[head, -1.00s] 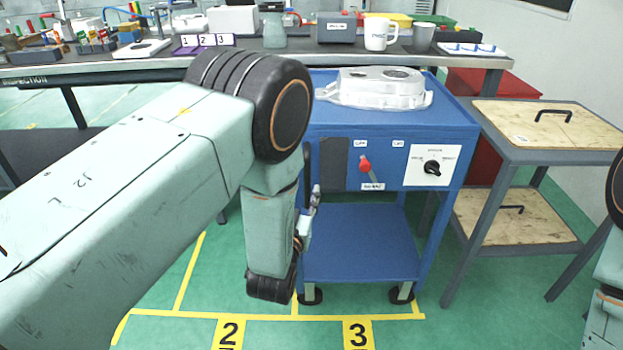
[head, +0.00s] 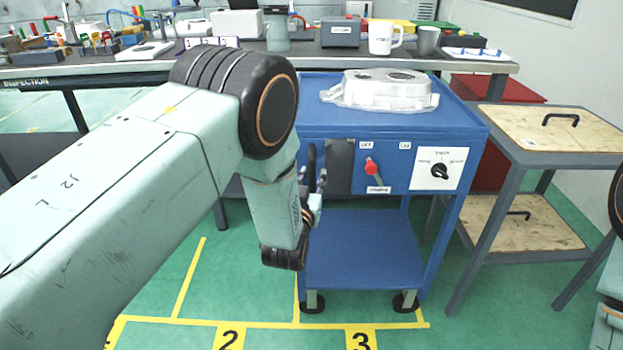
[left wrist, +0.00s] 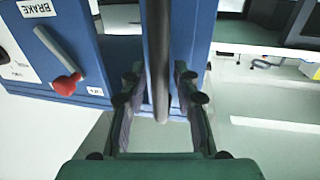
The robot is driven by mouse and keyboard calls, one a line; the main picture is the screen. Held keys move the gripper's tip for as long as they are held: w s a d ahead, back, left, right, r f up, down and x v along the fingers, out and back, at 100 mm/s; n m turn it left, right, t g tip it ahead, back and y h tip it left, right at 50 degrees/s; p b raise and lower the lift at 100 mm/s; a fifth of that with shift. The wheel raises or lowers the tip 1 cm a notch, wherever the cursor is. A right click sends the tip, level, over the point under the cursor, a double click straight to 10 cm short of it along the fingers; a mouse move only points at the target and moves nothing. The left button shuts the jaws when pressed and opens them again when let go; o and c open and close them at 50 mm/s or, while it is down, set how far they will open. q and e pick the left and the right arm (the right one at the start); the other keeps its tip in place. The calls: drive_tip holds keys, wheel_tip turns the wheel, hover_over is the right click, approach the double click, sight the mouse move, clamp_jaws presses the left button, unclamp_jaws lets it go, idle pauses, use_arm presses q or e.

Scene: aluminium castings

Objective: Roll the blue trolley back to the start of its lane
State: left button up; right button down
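The blue trolley (head: 360,250) stands on the green floor in front of the bench, by the lane marked 3. A pale casting (head: 385,90) lies on its top. Its front has a red-knobbed brake lever (head: 371,168) and a rotary switch (head: 439,171). My left gripper (head: 316,190) is at the trolley's front left. In the left wrist view, its fingers (left wrist: 158,85) are apart, one on each side of a dark vertical handle bar (left wrist: 157,40); I see gaps beside the bar. The red brake knob (left wrist: 67,84) is left of them. My right gripper is out of view.
A grey side table with a wooden top (head: 550,130) stands close right of the trolley. The bench (head: 140,68) runs behind, with a mug (head: 385,38) and other items. Yellow lane lines (head: 270,325) mark the floor; the floor in front is clear.

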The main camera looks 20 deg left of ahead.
use_arm(q)
clamp_jaws()
drive_tip(key=shift+a+f, duration=0.1)
drive_tip(key=shift+a, duration=0.05)
idle(0.4)
